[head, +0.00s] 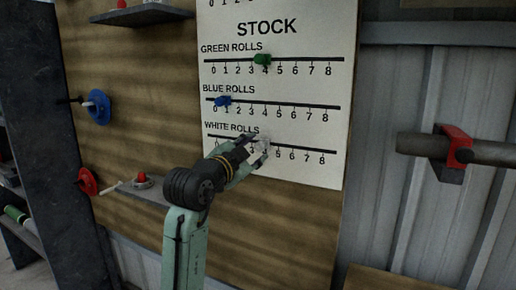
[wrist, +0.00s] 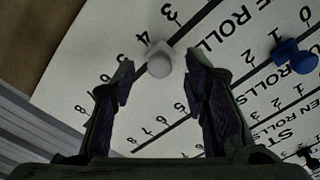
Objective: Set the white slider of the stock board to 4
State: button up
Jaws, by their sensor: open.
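The stock board (head: 300,110) is a white panel with three slider scales running from 0 to 8. The white slider (head: 264,142) is on the lowest scale, WHITE ROLLS, partly behind my gripper in the head view. My gripper (head: 256,150) is open at that scale. In the wrist view the white slider (wrist: 159,63) shows as a round knob between the two fingertips (wrist: 160,62), with a visible gap on each side. Its base lies close to the 4 mark; the exact reading is hard to tell because the knob covers the bar.
The green slider (head: 262,60) stands near 4 and the blue slider (head: 222,101) near 1 on the scales above. To the right a red clamp (head: 453,153) holds a grey pipe.

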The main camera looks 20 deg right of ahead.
jog(key=v, duration=0.8)
jog(key=shift+s+a, duration=0.15)
jog(key=shift+a, duration=0.1)
